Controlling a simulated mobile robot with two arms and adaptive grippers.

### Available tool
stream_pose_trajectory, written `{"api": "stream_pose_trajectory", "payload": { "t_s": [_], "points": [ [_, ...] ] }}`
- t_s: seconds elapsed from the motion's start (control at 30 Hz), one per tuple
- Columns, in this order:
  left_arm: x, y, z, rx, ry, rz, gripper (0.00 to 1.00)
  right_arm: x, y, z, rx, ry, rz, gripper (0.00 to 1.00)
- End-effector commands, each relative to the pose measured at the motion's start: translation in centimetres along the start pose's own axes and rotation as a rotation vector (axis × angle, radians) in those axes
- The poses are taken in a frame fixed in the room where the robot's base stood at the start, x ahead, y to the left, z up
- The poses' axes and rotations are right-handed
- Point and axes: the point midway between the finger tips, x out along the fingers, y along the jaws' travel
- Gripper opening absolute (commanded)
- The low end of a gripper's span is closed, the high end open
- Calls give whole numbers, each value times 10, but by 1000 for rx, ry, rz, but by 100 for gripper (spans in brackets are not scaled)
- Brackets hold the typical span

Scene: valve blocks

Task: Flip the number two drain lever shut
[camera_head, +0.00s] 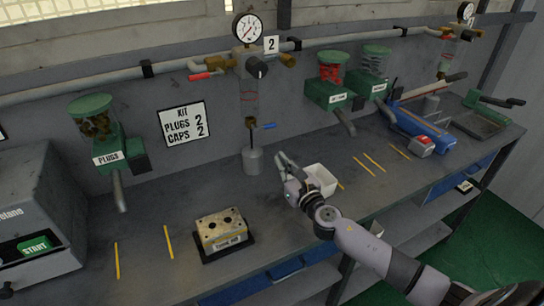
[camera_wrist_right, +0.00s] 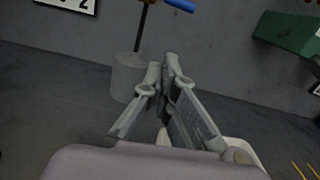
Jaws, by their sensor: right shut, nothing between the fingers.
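The number two drain lever (camera_head: 268,126) is a small blue handle at the bottom of the number 2 filter unit. It points right, roughly level, from a brass drain valve (camera_head: 250,122). It also shows in the wrist view (camera_wrist_right: 180,4), cut off by the top edge. My right gripper (camera_head: 281,157) is shut and empty. Its fingertips are below and slightly right of the lever, apart from it. In the wrist view the closed fingertips (camera_wrist_right: 164,60) stand in front of the wall. My left gripper is not in view.
A thin tube runs from the drain into a grey cup (camera_head: 253,162) left of my gripper. A white bin (camera_head: 321,179) stands close on its right. A gauge (camera_head: 247,28) and red-handled valve (camera_head: 205,75) are above. A metal block (camera_head: 221,231) sits front left on the bench.

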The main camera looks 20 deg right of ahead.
Motion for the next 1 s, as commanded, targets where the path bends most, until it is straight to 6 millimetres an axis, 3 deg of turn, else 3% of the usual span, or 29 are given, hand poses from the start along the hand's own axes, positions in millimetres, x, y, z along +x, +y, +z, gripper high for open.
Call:
{"api": "stream_pose_trajectory", "payload": {
  "t_s": [0.1, 0.3, 1.0],
  "points": [
    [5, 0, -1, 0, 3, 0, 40, -24, 0, -3, -2, 3, 2, 0],
    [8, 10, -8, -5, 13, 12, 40, -45, 0, -1, -1, 1, 0, 0],
    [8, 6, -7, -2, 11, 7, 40, -48, 0, 0, 0, 0, -1, 0]
  ]
}}
